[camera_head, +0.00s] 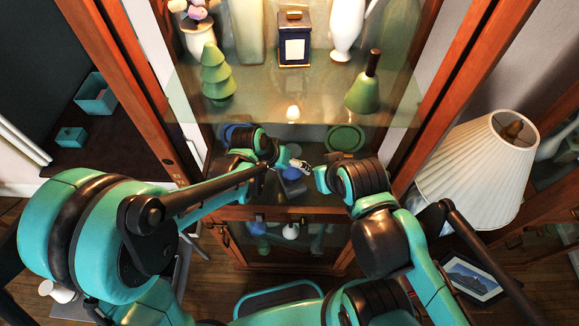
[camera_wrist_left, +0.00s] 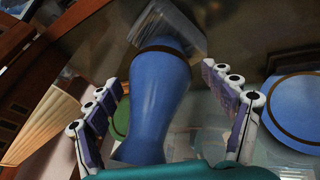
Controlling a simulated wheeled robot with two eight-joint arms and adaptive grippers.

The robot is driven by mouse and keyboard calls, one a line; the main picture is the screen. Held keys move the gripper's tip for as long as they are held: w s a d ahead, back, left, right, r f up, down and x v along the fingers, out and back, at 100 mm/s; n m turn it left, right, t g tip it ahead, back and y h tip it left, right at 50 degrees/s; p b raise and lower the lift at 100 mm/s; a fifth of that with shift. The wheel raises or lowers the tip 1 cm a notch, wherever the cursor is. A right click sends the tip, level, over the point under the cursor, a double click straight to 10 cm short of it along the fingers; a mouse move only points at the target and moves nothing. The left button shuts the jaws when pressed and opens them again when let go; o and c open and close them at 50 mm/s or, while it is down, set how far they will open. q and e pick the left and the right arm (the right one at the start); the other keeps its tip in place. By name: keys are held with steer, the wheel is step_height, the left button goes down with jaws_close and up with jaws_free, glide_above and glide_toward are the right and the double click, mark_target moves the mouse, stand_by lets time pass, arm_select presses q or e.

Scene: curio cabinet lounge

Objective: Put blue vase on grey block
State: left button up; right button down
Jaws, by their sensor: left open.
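The blue vase (camera_wrist_left: 158,100), with a dark band near its wide end, lies between the two spread fingers of my left gripper (camera_wrist_left: 165,112) in the left wrist view. That view looks turned upside down. The clear grey block (camera_wrist_left: 181,22) is at the vase's banded end; I cannot tell whether they touch. In the head view, my left gripper (camera_head: 298,163) is inside the cabinet's lower shelf, above a bit of the blue vase (camera_head: 291,174). My right arm ends close beside it, with its fingers not clearly visible.
A blue plate (camera_head: 231,133) and a green plate (camera_head: 345,139) stand at the back of this shelf. The glass shelf above holds a green tree (camera_head: 217,76), a green bell-shaped piece (camera_head: 364,92) and a dark box (camera_head: 294,45). Wooden posts flank the opening; a lamp (camera_head: 478,168) stands right.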

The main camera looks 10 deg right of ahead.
arm_select(q)
steer(key=shift+a+r, duration=0.1)
steer(key=shift+r, duration=0.4)
steer(key=s+a, duration=0.5)
steer(key=a, duration=0.6)
steer(key=s+a+r+n+t+y, duration=0.2)
steer(key=a+r, duration=0.4)
steer(key=a, duration=0.3)
steer(key=s+a+r+n+t+y, duration=0.3)
steer(key=a+r, duration=0.3)
steer(key=a, duration=0.4)
steer(key=shift+s+a+n+p, duration=0.15)
steer(key=shift+s+n+p, duration=0.15)
steer(key=shift+n, duration=0.2)
steer(key=shift+f, duration=0.1)
